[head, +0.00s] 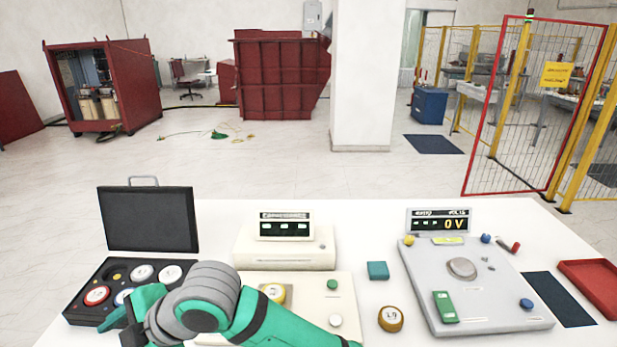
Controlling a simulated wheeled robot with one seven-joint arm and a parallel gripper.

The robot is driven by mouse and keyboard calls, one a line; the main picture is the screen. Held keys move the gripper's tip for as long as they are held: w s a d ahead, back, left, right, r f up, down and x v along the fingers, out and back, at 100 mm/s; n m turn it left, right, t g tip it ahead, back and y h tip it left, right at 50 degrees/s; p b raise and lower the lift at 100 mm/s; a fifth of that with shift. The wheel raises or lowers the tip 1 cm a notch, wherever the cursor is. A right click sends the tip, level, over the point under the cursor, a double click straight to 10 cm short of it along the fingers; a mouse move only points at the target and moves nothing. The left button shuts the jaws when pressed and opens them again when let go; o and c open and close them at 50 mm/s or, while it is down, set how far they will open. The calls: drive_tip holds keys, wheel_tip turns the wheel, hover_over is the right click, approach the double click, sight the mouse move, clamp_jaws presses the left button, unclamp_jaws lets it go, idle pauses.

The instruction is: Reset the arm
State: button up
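My green and grey arm reaches in from the bottom edge of the head view and bends to the left over the white table (380,220). My gripper (128,308) is at the arm's left end, over the near right part of an open black case (82,310). The case holds several round pieces, among them a red-and-white one (97,295) and white ones (141,273). My wrist hides part of the case and the left edge of a cream panel. The fingertips are small and partly hidden, so I cannot tell whether they are apart or hold anything.
A cream meter (285,250) stands behind the cream panel (318,290). A grey console (475,290) reads 0 V. A teal block (377,271) and a yellow-rimmed round weight (390,318) lie between them. A red tray (592,285) is at far right.

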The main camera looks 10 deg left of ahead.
drive_tip(key=w+a+r+m+t+y, duration=0.1)
drive_tip(key=w+a+r+m+y, duration=0.2)
drive_tip(key=r+m+y, duration=0.25)
drive_tip(key=w+d+m+t+y, duration=0.2)
drive_tip(key=w+m+t+y, duration=0.2)
drive_tip(key=w+m+t, duration=0.2)
drive_tip(key=w+d+f+m+t+h, duration=0.3)
drive_tip(key=d+f+m+t+h, duration=0.1)
drive_tip(key=d+f+m+t, duration=0.25)
drive_tip(key=w+d+f+m+t+h, duration=0.2)
drive_tip(key=d+f+m+t+h, duration=0.25)
drive_tip(key=d+f+m, duration=0.3)
drive_tip(key=s+d+f+m+h, duration=0.6)
drive_tip(key=s+d+f+h, duration=0.3)
drive_tip(key=d+f, duration=0.6)
drive_tip(key=s+d, duration=0.5)
drive_tip(key=s, duration=0.4)
drive_tip(key=s+d+f+n+h, duration=0.1)
drive_tip(key=s+d, duration=0.5)
drive_tip(key=s, duration=0.3)
drive_tip(key=shift+f+g+h, duration=0.3)
